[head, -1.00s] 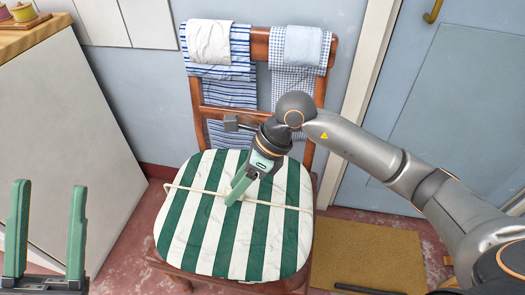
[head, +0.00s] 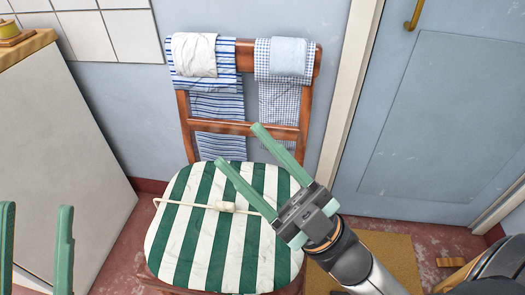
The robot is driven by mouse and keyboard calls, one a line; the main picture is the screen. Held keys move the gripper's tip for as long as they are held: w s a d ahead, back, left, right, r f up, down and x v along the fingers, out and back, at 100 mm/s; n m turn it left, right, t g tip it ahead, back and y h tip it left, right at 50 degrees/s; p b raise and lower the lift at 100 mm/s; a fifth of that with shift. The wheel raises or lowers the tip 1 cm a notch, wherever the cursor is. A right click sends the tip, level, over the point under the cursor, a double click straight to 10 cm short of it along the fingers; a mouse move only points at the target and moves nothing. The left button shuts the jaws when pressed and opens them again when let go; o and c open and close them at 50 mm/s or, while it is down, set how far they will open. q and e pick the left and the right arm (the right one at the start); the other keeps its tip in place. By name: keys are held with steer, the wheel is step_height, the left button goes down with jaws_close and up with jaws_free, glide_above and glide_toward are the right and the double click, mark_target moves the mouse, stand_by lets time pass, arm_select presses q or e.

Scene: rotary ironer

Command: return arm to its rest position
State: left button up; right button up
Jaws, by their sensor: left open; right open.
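My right gripper (head: 238,145) is open and empty. Its two green fingers point up and left, in front of the wooden chair (head: 250,127) and over its seat. My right forearm comes in from the bottom right. My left gripper (head: 36,208) is open and empty at the lower left edge, its fingers pointing up. A pale cord (head: 180,204) with a small white block (head: 224,206) lies across the green-and-white striped cushion (head: 205,235). The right gripper hides the cord's right part.
A striped towel (head: 218,105) with a white cloth (head: 194,55) and a checked towel (head: 279,103) with a light-blue cloth (head: 288,57) hang on the chair back. A white cabinet (head: 70,150) stands left, a blue door (head: 440,110) right. A brown mat (head: 395,250) lies on the floor.

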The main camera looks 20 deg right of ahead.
steer(key=m+h, duration=0.1)
steer(key=d+m+t+h, duration=0.1)
steer(key=m+t+h, duration=0.1)
steer(key=shift+w+d+f, duration=0.25)
steer(key=shift+w, duration=0.05)
arm_select(q)
steer(key=shift+w+r, duration=0.1)
arm_select(e)
steer(key=shift+m, duration=0.3)
